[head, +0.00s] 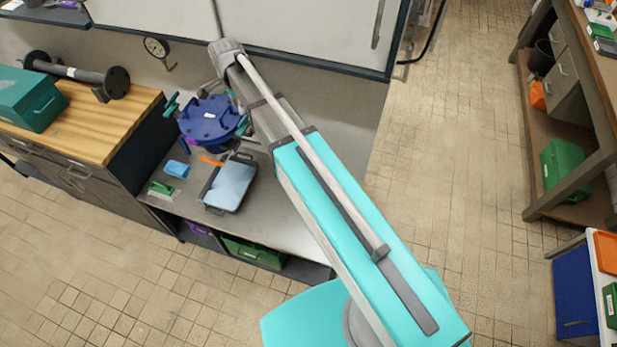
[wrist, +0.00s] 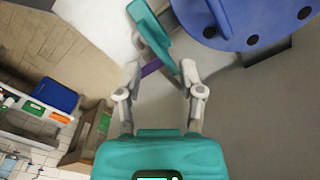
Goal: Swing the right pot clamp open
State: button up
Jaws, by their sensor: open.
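The pot shows in the head view with a round blue lid (head: 212,112) and teal clamps around its rim. In the wrist view the lid (wrist: 240,18) fills the upper right, with dark round holes along its edge. A teal clamp (wrist: 150,32) stands out beside the lid, and its lower end reaches down between my fingertips. My gripper (wrist: 161,72) is open, one finger on each side of that end. I cannot tell whether the right finger touches it. A purple piece (wrist: 152,67) shows beside the clamp.
A grey-blue tray (head: 230,186), a blue block (head: 177,169) and a green piece (head: 161,187) lie on the bench in front of the pot. A wooden-topped cabinet (head: 90,125) stands to the left. A gauge (head: 156,47) is on the wall behind. Open tiled floor lies right.

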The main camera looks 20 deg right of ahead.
jog(key=shift+s+d+r+n, duration=0.3)
jog(key=shift+s+d+r, duration=0.1)
jog(key=shift+d, duration=0.2)
jog(key=s+d+f+n+b, duration=0.6)
jog(key=s+d+f+b, duration=0.2)
jog(key=f+b, duration=0.3)
jog(key=s+d+f+n+b, duration=0.5)
jog(key=s+d+f+b, duration=0.3)
jog(key=f+b, duration=0.4)
jog(key=shift+s+d+f+n, duration=0.15)
jog(key=shift+s+f+n, duration=0.25)
jog(key=shift+s, duration=0.35)
dwell(0.4)
